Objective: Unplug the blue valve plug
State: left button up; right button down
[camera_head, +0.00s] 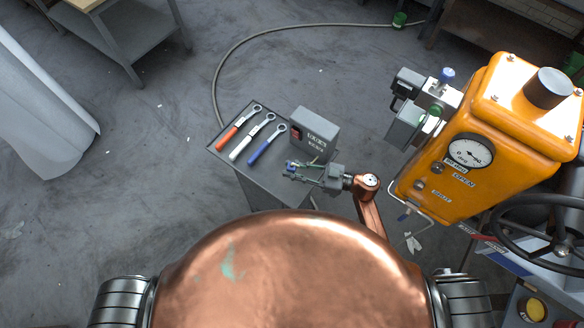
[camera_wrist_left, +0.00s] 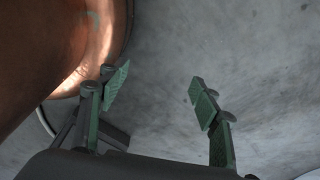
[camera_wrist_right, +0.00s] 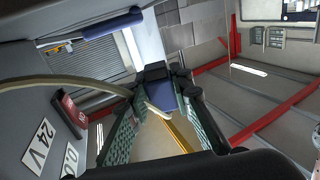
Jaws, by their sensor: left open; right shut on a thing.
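My right gripper (camera_head: 296,170) is at the front edge of the small grey table, just in front of the grey box (camera_head: 316,130). It is shut on a small blue plug (camera_wrist_right: 160,96), which shows between its fingertips (camera_wrist_right: 158,112) in the right wrist view. A pale cable runs from the left to the fingertips. I cannot tell whether the plug is seated in anything. The side of the box (camera_wrist_right: 30,125) carries a "24 V" label and a red part. My left gripper (camera_wrist_left: 160,92) is open and empty above bare floor, beside my copper body.
Red, white and blue handled wrenches (camera_head: 266,145) lie on the table (camera_head: 228,136) left of the box. The orange machine (camera_head: 450,170) stands at right with a gauge, a blue knob (camera_head: 447,74) and a handwheel. A hose (camera_head: 222,65) curves over the floor.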

aim_at(293, 181)
jog(key=shift+r+p, duration=0.2)
jog(key=shift+p, duration=0.1)
notch_tip(293, 181, down, 3)
jog(key=shift+f+b, duration=0.1)
jog(key=shift+b, duration=0.95)
jog(key=shift+f+b, duration=0.35)
jog(key=shift+f, duration=0.65)
pick_arm(q)
jog(key=shift+w+f, duration=0.2)
jog(key=shift+f, duration=0.35)
jog(key=shift+w+f, duration=0.15)
jog(key=shift+f, duration=0.4)
pick_arm(e)
jog(key=shift+f, duration=0.1)
jog(key=shift+f+b, duration=0.5)
jog(key=shift+f, duration=0.15)
pick_arm(q)
jog(key=shift+f, duration=0.35)
